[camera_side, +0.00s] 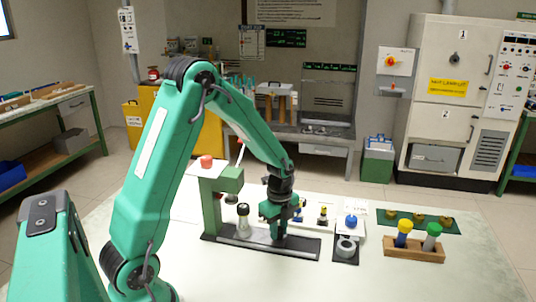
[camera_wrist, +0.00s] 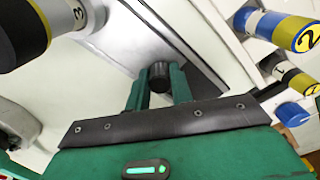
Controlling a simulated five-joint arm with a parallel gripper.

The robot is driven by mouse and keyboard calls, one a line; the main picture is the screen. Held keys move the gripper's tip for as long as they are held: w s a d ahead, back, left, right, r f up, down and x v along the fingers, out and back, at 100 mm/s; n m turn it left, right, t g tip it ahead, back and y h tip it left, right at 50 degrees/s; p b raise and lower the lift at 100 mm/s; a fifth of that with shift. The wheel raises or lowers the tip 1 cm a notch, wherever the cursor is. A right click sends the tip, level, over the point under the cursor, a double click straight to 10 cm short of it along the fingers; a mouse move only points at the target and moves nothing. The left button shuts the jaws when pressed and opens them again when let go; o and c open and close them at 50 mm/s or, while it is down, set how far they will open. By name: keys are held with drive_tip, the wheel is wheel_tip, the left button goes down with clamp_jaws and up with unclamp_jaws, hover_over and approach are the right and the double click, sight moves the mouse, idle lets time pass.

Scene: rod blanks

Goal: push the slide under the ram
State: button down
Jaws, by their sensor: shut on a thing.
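The press (camera_side: 212,205) is a green column on a dark base, with its ram (camera_side: 232,198) under the green head. The pale metal slide (camera_side: 262,240) lies along the base; it also shows in the wrist view (camera_wrist: 125,38). A rod blank (camera_side: 243,218) with a dark top stands at the slide, just right of the ram; in the wrist view a black-and-yellow blank marked 3 (camera_wrist: 62,14) is at upper left. My gripper (camera_side: 278,235) is low over the slide, right of the blank. In the wrist view its green fingers (camera_wrist: 158,80) are shut on a dark knob (camera_wrist: 159,72).
A wooden rack (camera_side: 414,252) with a blue-and-yellow rod and a green rod stands to the right. A grey ring (camera_side: 347,245) and a blue piece (camera_side: 351,221) lie between it and the press. A green mat (camera_side: 440,222) lies behind the rack. The front table is clear.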

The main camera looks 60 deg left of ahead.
sight(266, 236)
drive_tip(key=shift+s, duration=0.1)
drive_tip(key=shift+s+a, duration=1.3)
drive_tip(key=shift+a, duration=0.1)
drive_tip(key=c, duration=1.2)
unclamp_jaws()
drive_tip(key=shift+c, duration=0.2)
drive_tip(key=shift+r, duration=0.7)
wheel_tip(266, 236, up, 6)
drive_tip(key=shift+r, duration=0.2)
